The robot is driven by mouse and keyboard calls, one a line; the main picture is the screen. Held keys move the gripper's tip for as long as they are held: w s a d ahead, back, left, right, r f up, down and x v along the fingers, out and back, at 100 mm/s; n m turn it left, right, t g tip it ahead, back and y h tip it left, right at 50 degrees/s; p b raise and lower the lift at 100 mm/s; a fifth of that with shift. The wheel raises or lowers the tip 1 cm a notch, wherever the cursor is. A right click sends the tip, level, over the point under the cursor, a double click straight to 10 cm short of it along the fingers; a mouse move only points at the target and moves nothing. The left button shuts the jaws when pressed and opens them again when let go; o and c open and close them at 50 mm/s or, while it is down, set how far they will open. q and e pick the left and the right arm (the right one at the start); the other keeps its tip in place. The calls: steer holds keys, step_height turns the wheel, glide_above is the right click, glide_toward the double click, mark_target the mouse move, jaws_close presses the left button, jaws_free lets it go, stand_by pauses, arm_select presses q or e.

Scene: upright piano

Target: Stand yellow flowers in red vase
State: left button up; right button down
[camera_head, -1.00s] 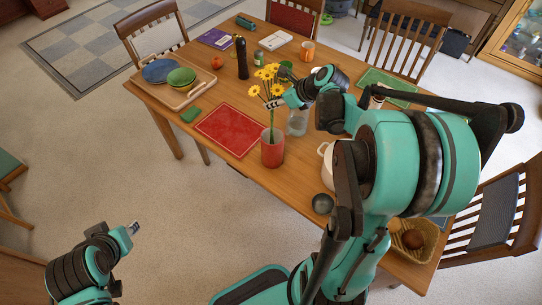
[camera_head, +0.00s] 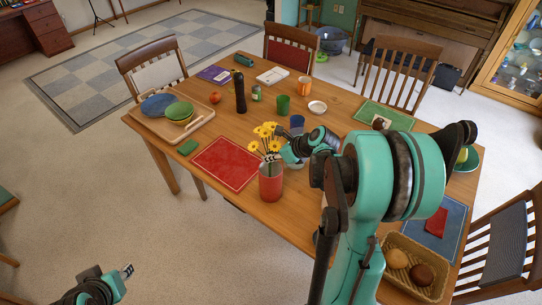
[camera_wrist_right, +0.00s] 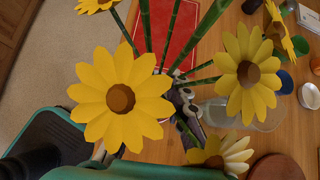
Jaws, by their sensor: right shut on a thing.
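The yellow flowers (camera_head: 263,134) stand roughly upright above the red vase (camera_head: 271,184), their stems running down into its mouth. The vase stands upright near the front edge of the table. My right gripper (camera_head: 273,158) is shut on the stems just above the rim. The right wrist view shows the large yellow heads (camera_wrist_right: 122,97) close up and the dark green stems passing at the gripper (camera_wrist_right: 182,95). The lower stems are hidden inside the vase. My left gripper (camera_head: 126,271) is low at the left, away from the table; its jaws are too small to judge.
A red placemat (camera_head: 227,163) lies left of the vase. A clear glass container stands beside my right gripper, partly hidden. A wooden tray (camera_head: 150,118) with bowls is at the table's left, a bread basket (camera_head: 402,282) at the right. My right arm covers much of the table's right half.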

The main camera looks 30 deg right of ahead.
steer(key=c, duration=1.9)
jaws_free()
steer(key=shift+f, duration=0.2)
steer(key=o, duration=0.4)
steer(key=shift+r, duration=0.15)
steer(key=p+v, duration=0.4)
steer(key=v, duration=0.8)
steer(key=shift+r, duration=0.1)
